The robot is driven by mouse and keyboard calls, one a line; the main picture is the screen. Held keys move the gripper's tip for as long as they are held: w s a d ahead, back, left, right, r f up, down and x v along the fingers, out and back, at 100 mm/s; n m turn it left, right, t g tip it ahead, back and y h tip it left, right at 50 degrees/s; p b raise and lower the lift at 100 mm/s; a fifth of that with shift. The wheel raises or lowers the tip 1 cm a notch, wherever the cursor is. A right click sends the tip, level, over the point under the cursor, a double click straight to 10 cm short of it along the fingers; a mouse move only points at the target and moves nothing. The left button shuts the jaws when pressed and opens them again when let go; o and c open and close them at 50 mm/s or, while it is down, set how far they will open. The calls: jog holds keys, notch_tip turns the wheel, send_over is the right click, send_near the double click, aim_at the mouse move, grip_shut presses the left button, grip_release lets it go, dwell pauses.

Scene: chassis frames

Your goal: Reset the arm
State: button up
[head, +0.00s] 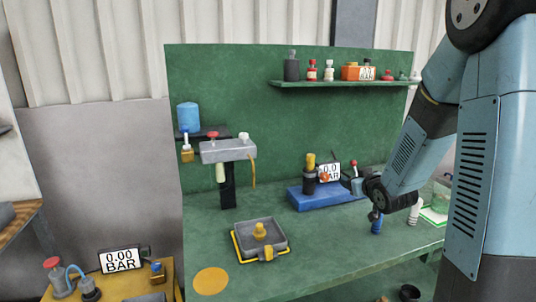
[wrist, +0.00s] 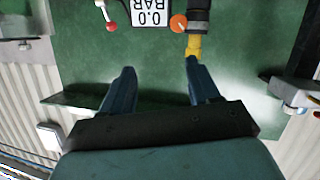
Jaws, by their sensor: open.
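My arm comes in from the right in the head view and bends down over the right part of the green bench. My gripper (head: 375,212) is at its low end, small and partly hard to make out there. In the wrist view my gripper (wrist: 159,68) shows two dark blue fingers spread well apart, with nothing between them. It is open and empty. A yellow-tipped black part (wrist: 195,42) shows just beyond the right fingertip in that view; I cannot tell whether they touch.
A blue block (head: 310,200) with a 0.0 BAR gauge (head: 329,172) stands left of my gripper. A grey tray (head: 277,228) sits front left on the bench. A shelf (head: 340,84) with bottles is on the green back panel. Small blue (head: 376,226) and white (head: 414,214) cylinders stand nearby.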

jog(key=s+r+m+g+h, duration=0.2)
jog(key=s+r+g+h, duration=0.15)
jog(key=s+r, duration=0.6)
jog(key=s+a+r+m+g+y, duration=0.1)
jog(key=s+a+g, duration=0.1)
jog(key=s, duration=1)
jog(key=s+a+r+g, duration=0.1)
jog(key=s+a+g, duration=0.1)
jog(key=s, duration=0.9)
jog(key=shift+s+a+m+g+y, duration=0.15)
jog(key=shift+s+m+g+y, duration=0.25)
jog(key=shift+g, duration=0.25)
